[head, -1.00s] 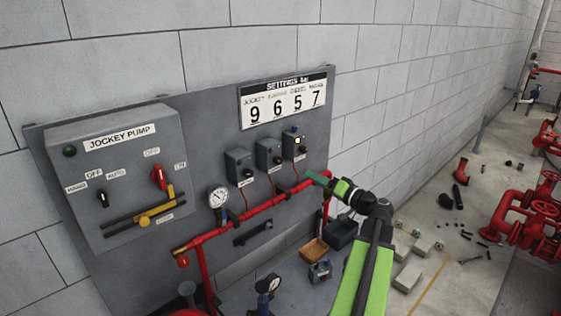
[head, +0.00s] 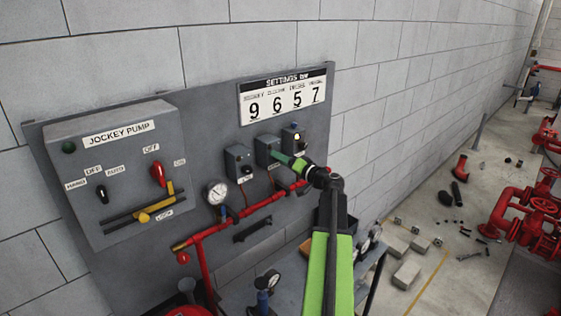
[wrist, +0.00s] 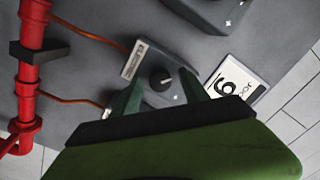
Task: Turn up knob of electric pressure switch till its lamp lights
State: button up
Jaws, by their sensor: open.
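Three grey pressure switch boxes sit in a row on the panel. My gripper (head: 277,154) reaches the middle switch (head: 264,146) and covers its knob in the head view. In the wrist view, a round black knob (wrist: 160,80) on a grey switch box (wrist: 152,92) lies between my two open green fingers (wrist: 158,92). I cannot tell whether they touch it. The left switch (head: 238,160) shows no lit lamp. I see no lit lamp on the middle switch, but it is partly hidden.
A settings board (head: 288,97) reading 9 6 5 7 hangs above the switches. The jockey pump box (head: 125,190) is on the left. A red pipe (head: 262,207) and a gauge (head: 217,192) are below. Another switch box (wrist: 212,8) is near in the wrist view.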

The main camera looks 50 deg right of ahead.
jog(key=shift+c, duration=0.4)
grip_shut()
jog(key=shift+m, duration=0.5)
jog(key=shift+o, duration=0.4)
grip_release()
jog(key=s, duration=1.7)
jog(key=shift+s+a, duration=0.2)
